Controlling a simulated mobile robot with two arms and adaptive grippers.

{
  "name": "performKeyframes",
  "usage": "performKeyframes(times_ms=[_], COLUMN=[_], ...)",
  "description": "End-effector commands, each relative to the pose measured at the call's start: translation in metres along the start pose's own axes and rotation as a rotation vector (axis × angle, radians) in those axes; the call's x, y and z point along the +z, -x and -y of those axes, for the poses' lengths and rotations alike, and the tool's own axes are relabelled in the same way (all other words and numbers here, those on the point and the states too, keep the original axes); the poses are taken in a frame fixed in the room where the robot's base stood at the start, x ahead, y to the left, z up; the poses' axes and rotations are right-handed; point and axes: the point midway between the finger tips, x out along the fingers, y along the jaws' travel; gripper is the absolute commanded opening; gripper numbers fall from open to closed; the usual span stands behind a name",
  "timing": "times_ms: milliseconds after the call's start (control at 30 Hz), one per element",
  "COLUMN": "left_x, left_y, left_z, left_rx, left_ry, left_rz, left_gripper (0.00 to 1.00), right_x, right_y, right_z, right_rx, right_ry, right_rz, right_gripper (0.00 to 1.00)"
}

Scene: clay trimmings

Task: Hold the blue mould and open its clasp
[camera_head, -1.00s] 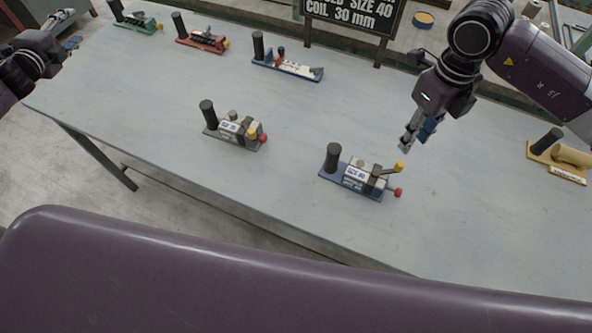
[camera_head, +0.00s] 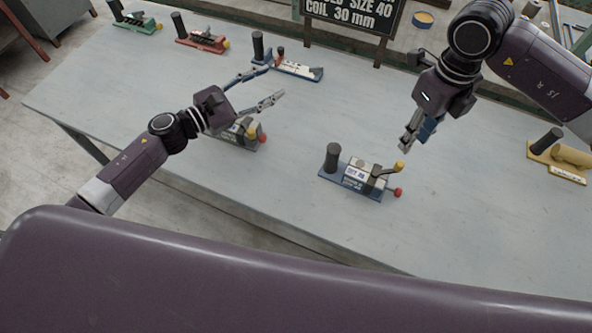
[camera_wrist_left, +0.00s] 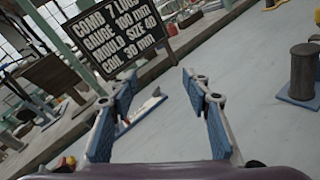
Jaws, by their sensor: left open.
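The blue mould (camera_head: 360,180) stands near the table's front edge in the head view. It has a blue base, a black upright post, a grey block labelled size 40, a yellow-tipped lever and a red knob. My left gripper (camera_head: 275,80) is open and empty above the table, left of and behind this mould, apart from it.
A grey mould (camera_head: 250,143) is partly hidden by my left arm. A white-and-blue mould (camera_head: 300,70), a red one (camera_head: 203,42) and a green one (camera_head: 138,24) stand along the back. A dark sign (camera_head: 355,18) stands behind. A yellow fixture (camera_head: 570,155) is at right.

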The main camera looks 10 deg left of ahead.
Motion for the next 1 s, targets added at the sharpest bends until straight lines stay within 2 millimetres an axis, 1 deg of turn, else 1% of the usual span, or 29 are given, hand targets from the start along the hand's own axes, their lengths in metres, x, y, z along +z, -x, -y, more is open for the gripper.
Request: performKeyframes(times_ms=[33, 67, 100, 167, 200, 300, 400, 500, 567, 633, 767, 1000], left_x=[0.0, -0.001, -0.003, -0.007, -0.011, -0.02, -0.026, -0.029, -0.029, -0.029, -0.026, -0.02], left_y=[-0.003, -0.003, -0.001, 0.004, 0.008, 0.022, 0.034, 0.041, 0.043, 0.04, 0.025, -0.011], left_z=[0.035, 0.053, 0.076, 0.108, 0.128, 0.169, 0.197, 0.213, 0.219, 0.222, 0.225, 0.232], left_rx=[-0.042, -0.064, -0.093, -0.13, -0.15, -0.189, -0.21, -0.219, -0.222, -0.224, -0.223, -0.223], left_ry=[-0.019, -0.024, -0.012, 0.031, 0.074, 0.2, 0.31, 0.384, 0.41, 0.423, 0.425, 0.423], left_rz=[0.026, 0.039, 0.056, 0.078, 0.087, 0.106, 0.117, 0.125, 0.128, 0.13, 0.132, 0.13], left_gripper=[0.44, 0.44, 0.44, 0.44, 0.44, 0.44, 0.44, 0.44, 0.44, 0.44, 0.44, 0.44], right_x=[0.0, 0.0, 0.0, 0.0, 0.0, 0.0, 0.0, 0.0, 0.0, 0.0, 0.0, 0.0], right_y=[0.0, 0.0, 0.0, 0.0, 0.0, 0.0, 0.0, 0.0, 0.0, 0.0, 0.0, 0.0], right_z=[0.0, 0.0, 0.0, 0.0, 0.0, 0.0, 0.0, 0.0, 0.0, 0.0, 0.0, 0.0], right_rx=[0.0, 0.0, 0.0, 0.0, 0.0, 0.0, 0.0, 0.0, 0.0, 0.0, 0.0, 0.0], right_ry=[0.0, 0.0, 0.0, 0.0, 0.0, 0.0, 0.0, 0.0, 0.0, 0.0, 0.0, 0.0], right_rz=[0.0, 0.0, 0.0, 0.0, 0.0, 0.0, 0.0, 0.0, 0.0, 0.0, 0.0, 0.0], right_gripper=[0.29, 0.29, 0.29, 0.29, 0.29, 0.29, 0.29, 0.29, 0.29, 0.29, 0.29, 0.29])
